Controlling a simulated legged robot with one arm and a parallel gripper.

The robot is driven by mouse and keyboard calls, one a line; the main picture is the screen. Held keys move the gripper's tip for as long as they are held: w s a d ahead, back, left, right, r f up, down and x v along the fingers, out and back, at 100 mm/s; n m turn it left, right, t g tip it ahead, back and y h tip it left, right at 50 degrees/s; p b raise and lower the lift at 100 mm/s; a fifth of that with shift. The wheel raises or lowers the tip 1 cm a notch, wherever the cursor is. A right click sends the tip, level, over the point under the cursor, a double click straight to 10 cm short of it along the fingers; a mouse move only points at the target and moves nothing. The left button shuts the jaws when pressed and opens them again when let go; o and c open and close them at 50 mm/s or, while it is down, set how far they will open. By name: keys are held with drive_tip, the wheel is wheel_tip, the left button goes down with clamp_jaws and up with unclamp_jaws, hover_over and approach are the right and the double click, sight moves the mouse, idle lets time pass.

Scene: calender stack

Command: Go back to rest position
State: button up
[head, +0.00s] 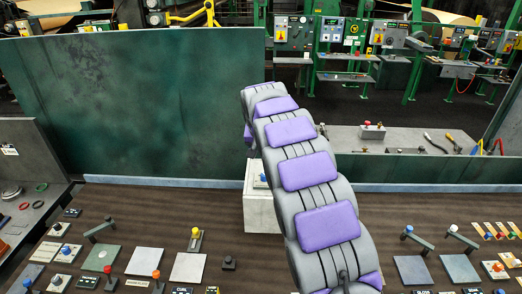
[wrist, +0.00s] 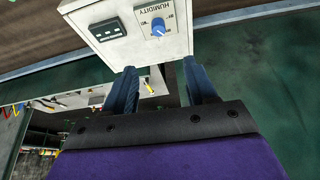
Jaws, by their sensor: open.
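My gripper (wrist: 160,66) shows in the wrist view with its two blue fingers spread apart and nothing between them. Just beyond the fingertips is a pale box labelled HUMIDITY (wrist: 178,42), with a blue knob (wrist: 158,27) and a small dark display (wrist: 106,30). Whether the fingertips touch the box I cannot tell. In the head view my grey and purple arm reaches up and forward, and its end bends out of sight, so the gripper is hidden there. A pale box (head: 262,213) stands behind the arm, partly covered by it.
The brown panel (head: 140,208) carries several knobs, levers and plates on both sides of my arm. A green wall (head: 150,105) stands behind it at left. A grey ledge (head: 350,140) with tools lies at the back right. Green-framed machines (head: 335,35) are farther off.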

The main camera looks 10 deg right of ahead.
drive_tip(key=s+d+f+g+b, duration=0.1)
drive_tip(key=s+d+g+b, duration=0.15)
drive_tip(key=s, duration=1.05)
drive_tip(key=s+d+f+g+b, duration=0.1)
drive_tip(key=s+b, duration=0.2)
drive_tip(key=s, duration=1.1)
drive_tip(key=s+f+n+b, duration=0.1)
drive_tip(key=s+f, duration=0.2)
drive_tip(key=s, duration=0.6)
drive_tip(key=s+a+f+n+g+b, duration=0.1)
drive_tip(key=s+f+b, duration=0.1)
drive_tip(key=s, duration=0.8)
drive_tip(key=s+f+n+g+y+b, duration=0.1)
drive_tip(key=s+f, duration=0.4)
drive_tip(key=s, duration=0.4)
drive_tip(key=shift+s+a, duration=0.15)
drive_tip(key=shift+a, duration=0.1)
drive_tip(key=shift+g, duration=0.25)
